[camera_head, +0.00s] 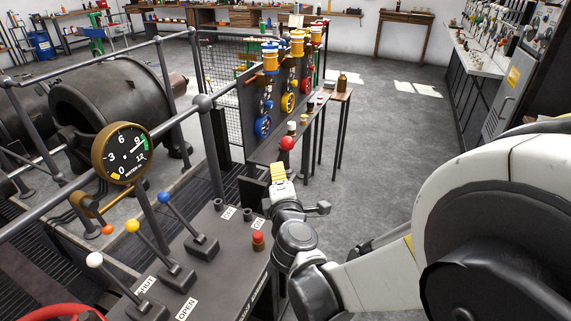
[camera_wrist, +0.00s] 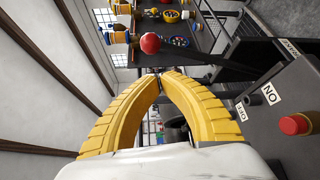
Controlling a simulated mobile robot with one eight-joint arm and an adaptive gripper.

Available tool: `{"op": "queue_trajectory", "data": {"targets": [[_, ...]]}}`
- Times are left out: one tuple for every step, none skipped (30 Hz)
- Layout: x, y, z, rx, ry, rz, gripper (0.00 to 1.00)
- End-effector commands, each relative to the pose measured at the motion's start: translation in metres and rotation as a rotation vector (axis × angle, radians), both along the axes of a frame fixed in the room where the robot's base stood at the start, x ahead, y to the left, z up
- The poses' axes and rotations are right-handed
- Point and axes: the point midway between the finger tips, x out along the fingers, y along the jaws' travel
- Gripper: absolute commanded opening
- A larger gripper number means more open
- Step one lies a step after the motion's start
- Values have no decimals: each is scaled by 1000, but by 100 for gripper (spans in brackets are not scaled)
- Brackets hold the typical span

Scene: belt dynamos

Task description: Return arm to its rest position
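My gripper (camera_head: 278,172) is at the end of my arm, above the right end of the grey control panel (camera_head: 228,262). In the wrist view its two yellow fingers (camera_wrist: 160,72) bow outward and their tips come together, with nothing visible held between them. A lever with a red ball knob (camera_head: 287,143) stands just beyond the fingertips. The red ball also shows in the wrist view (camera_wrist: 150,43), apart from the fingers as far as I can tell. The lower part of that lever is partly hidden behind my gripper in the head view.
Levers with blue (camera_head: 164,196), yellow (camera_head: 132,225) and white (camera_head: 95,259) knobs rise from the panel at left. A red button (camera_head: 258,240) sits near my forearm. A gauge (camera_head: 121,153) and railings stand left. Open floor (camera_head: 400,130) lies behind and to the right.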

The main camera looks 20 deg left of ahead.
Motion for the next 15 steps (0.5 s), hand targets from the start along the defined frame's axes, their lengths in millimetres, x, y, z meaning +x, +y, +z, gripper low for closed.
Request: {"op": "queue_trajectory", "data": {"targets": [[0,0,0,0,0,0,0],[0,0,0,0,0,0,0],[0,0,1,0,0,1,0],[0,0,1,0,0,1,0],[0,1,0,0,0,1,0],[0,1,1,0,0,1,0],[0,1,1,0,0,1,0],[0,1,1,0,0,1,0],[0,1,1,1,1,1,0],[0,0,1,2,2,-1,0],[1,-3,2,6,6,-6,0],[4,-9,4,18,17,-21,0],[6,-17,7,31,31,-37,0],[9,-27,10,50,49,-58,0],[14,-46,15,83,80,-99,0]]}}
